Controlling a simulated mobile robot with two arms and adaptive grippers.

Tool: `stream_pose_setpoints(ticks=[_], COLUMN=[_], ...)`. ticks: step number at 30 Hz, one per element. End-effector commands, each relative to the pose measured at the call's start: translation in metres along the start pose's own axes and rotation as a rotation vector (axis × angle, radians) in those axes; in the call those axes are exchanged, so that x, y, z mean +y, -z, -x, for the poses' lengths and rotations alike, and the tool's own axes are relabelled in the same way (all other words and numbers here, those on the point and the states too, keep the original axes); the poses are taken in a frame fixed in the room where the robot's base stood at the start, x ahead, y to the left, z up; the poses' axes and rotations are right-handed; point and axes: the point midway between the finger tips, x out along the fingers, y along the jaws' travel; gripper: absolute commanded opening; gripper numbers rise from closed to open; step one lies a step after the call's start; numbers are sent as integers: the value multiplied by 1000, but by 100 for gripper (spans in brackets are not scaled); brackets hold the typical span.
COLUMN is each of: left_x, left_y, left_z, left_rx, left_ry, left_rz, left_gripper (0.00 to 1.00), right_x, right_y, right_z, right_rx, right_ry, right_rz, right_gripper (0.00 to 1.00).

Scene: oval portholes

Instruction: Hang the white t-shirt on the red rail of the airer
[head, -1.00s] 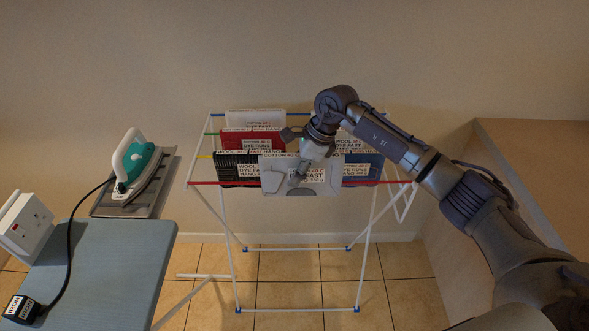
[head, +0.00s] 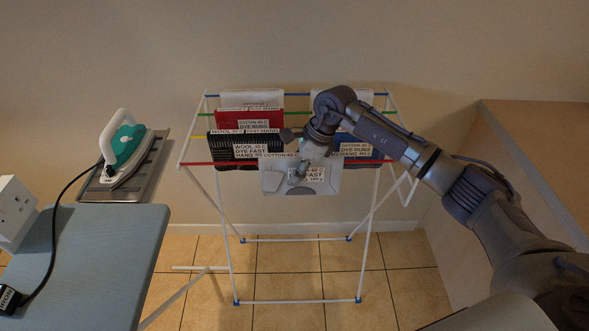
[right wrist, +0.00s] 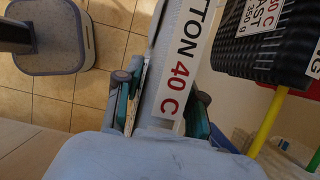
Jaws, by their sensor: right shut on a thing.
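The white t-shirt (head: 331,184) is a flat folded piece with a "COTTON 40 C" label, at the middle of the red rail (head: 222,163) in the head view. It covers that stretch of rail, its top edge slightly above the rail line. I cannot tell whether it drapes over the rail or hangs in front. My right gripper (head: 297,180) is shut on it from the front. In the right wrist view the teal fingers stand either side of the shirt's label (right wrist: 178,75). My left gripper is not in view.
The airer (head: 228,250) holds a black wool item (head: 228,148), a red cotton item (head: 230,119), a blue item (head: 357,160) and white pieces at the back. An ironing board (head: 100,250) with an iron (head: 124,150) stands left. A wooden counter (head: 530,150) is right.

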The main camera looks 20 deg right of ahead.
Motion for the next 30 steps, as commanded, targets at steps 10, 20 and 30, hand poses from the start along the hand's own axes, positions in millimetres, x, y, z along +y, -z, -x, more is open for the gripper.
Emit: stream_pose_setpoints(ticks=[10,20,30], left_x=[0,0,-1], left_y=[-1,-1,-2], left_z=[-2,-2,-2], left_rx=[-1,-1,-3], left_ry=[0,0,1], left_rz=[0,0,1], left_gripper=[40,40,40], right_x=[0,0,0], right_y=[1,1,1], right_z=[-2,-2,8], right_rx=[-1,-1,-1], right_ry=[0,0,2], right_rz=[0,0,1], right_gripper=[0,68,68])
